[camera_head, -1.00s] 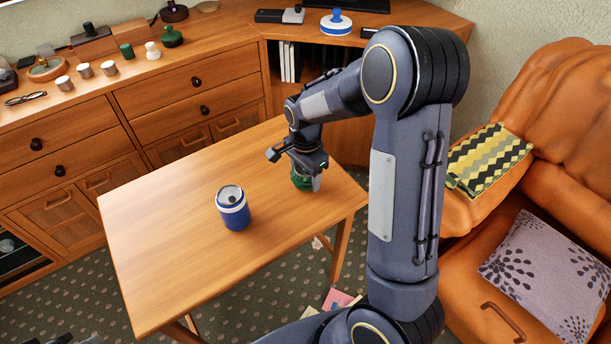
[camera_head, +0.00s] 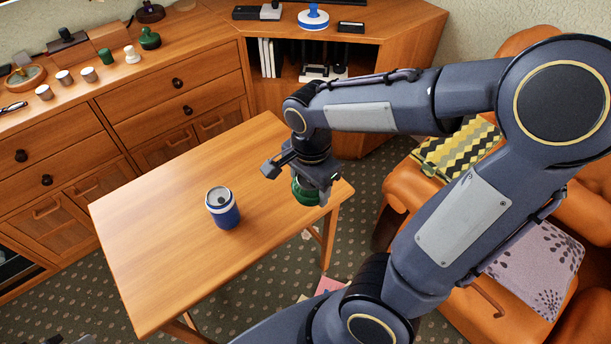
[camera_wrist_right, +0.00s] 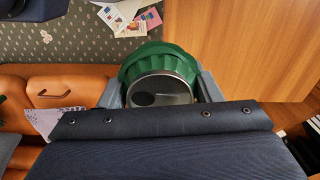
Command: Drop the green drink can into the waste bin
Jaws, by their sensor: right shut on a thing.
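The green drink can (camera_head: 304,194) is gripped in my right gripper (camera_head: 314,182), near the table's right end in the head view. In the right wrist view the can (camera_wrist_right: 150,62) shows a ridged green body and a grey metal top with a dark opening. The right gripper (camera_wrist_right: 160,92) is shut on it, one finger on each side. The fingers hide part of the can, and I cannot tell how far its base is above the table. No waste bin shows in either view.
A blue can with a white band (camera_head: 223,210) stands on the wooden table (camera_head: 160,230), left of the green can. Papers (camera_head: 328,286) lie on the floor by the table. An orange sofa (camera_head: 410,203) is at right; a cluttered sideboard (camera_head: 130,90) is behind.

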